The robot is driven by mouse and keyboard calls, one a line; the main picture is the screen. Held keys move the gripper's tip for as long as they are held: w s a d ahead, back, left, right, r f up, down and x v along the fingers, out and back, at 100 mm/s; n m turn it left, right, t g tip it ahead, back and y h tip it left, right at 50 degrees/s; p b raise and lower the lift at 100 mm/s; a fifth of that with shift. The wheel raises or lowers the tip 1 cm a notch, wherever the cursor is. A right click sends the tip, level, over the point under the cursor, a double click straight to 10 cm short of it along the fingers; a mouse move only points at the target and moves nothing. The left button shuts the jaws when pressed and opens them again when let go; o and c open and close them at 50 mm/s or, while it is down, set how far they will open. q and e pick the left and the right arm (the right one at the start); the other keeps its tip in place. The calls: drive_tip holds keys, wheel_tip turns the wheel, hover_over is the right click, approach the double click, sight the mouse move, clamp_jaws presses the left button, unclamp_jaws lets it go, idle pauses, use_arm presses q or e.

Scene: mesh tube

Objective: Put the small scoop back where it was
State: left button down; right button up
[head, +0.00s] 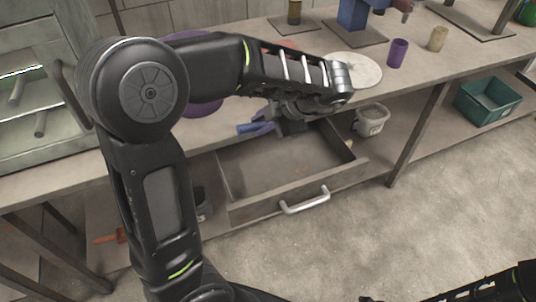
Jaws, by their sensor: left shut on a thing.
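My left gripper (289,124) is above the back of an open drawer (335,181), close to the table's front edge. It is shut on a small blue and purple thing, which looks like the small scoop (249,128). The scoop sticks out to the left of the fingers; the rest is hidden behind them. The drawer is pulled out under the tabletop, and the part of its floor I see is bare. My right arm shows only at the bottom right corner, and its fingers cannot be made out clearly.
On the table (440,68) are a pale round disc (362,72), a purple cup (397,53) and a tan cup (437,38). A grey bucket (371,122) and a green crate (488,100) stand on the lower shelf. My left arm hides a large purple round thing (204,108).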

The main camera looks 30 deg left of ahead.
use_arm(q)
wheel_tip(320, 180, down, 14)
drive_tip(key=shift+r+b, duration=0.25)
drive_tip(key=shift+b, duration=0.85)
drive_tip(key=shift+a, duration=0.1)
drive_tip(key=shift+a, duration=0.3)
drive_tip(key=a, duration=0.3)
drive_tip(key=shift+w+a+f, duration=0.1)
drive_tip(key=shift+a+f, duration=0.05)
drive_tip(key=shift+f, duration=0.4)
drive_tip(key=shift+f, duration=0.1)
drive_tip(key=c, duration=1.2)
unclamp_jaws()
drive_tip(key=shift+c, duration=0.2)
